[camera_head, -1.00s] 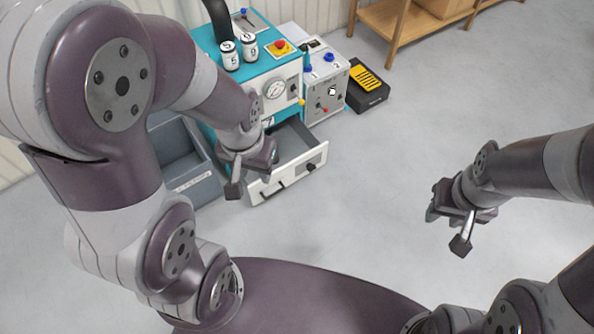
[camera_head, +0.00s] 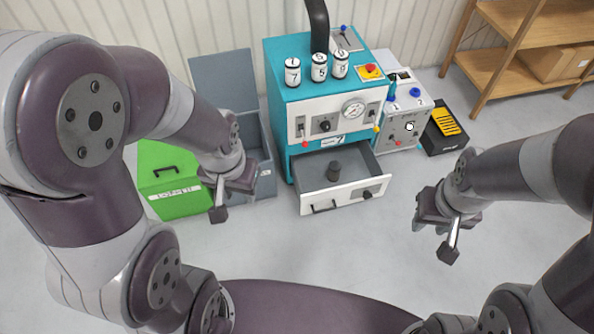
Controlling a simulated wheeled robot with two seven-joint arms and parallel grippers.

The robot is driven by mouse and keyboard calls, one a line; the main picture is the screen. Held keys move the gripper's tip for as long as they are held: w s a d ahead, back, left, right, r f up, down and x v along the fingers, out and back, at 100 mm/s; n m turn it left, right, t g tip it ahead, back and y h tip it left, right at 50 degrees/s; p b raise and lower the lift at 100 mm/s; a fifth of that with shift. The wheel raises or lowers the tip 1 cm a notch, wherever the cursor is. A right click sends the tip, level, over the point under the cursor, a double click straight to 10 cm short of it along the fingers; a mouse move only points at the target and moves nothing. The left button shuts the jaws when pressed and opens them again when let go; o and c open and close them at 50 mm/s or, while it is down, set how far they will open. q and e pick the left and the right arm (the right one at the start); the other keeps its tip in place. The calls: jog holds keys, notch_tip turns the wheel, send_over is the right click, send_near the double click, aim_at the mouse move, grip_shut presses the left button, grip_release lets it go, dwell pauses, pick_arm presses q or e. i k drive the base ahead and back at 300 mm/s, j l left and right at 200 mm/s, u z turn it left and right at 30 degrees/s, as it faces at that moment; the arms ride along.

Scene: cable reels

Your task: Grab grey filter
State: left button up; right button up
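My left gripper (camera_head: 232,200) hangs to the left of the drawer, open and empty. My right gripper (camera_head: 434,238) hangs to the right of the drawer over the floor, open and empty. Neither gripper touches the grey piece.
The teal machine (camera_head: 287,118) has a dark pipe (camera_head: 318,25). A green case (camera_head: 180,201) and a grey open bin (camera_head: 222,78) stand left. A grey control box (camera_head: 405,125), a black-yellow box (camera_head: 446,128) and a wooden shelf (camera_head: 500,66) are right. Floor in front is clear.

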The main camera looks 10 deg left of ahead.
aim_at(335, 166)
jog(key=i+l+u, duration=0.1)
jog(key=i+l, duration=0.15)
jog(key=i+l+u, duration=0.1)
jog(key=i+l, duration=0.2)
jog(key=i+l+u, duration=0.1)
jog(key=i+l, duration=0.15)
jog(key=i+l+u, duration=0.15)
jog(key=l, duration=0.25)
jog(key=i+l+u, duration=0.1)
jog(key=i+l, duration=0.2)
jog(key=i+l+u, duration=0.1)
jog(key=l, duration=0.35)
jog(key=i+l+u, duration=0.1)
jog(key=i+l, duration=0.2)
jog(key=l, duration=0.1)
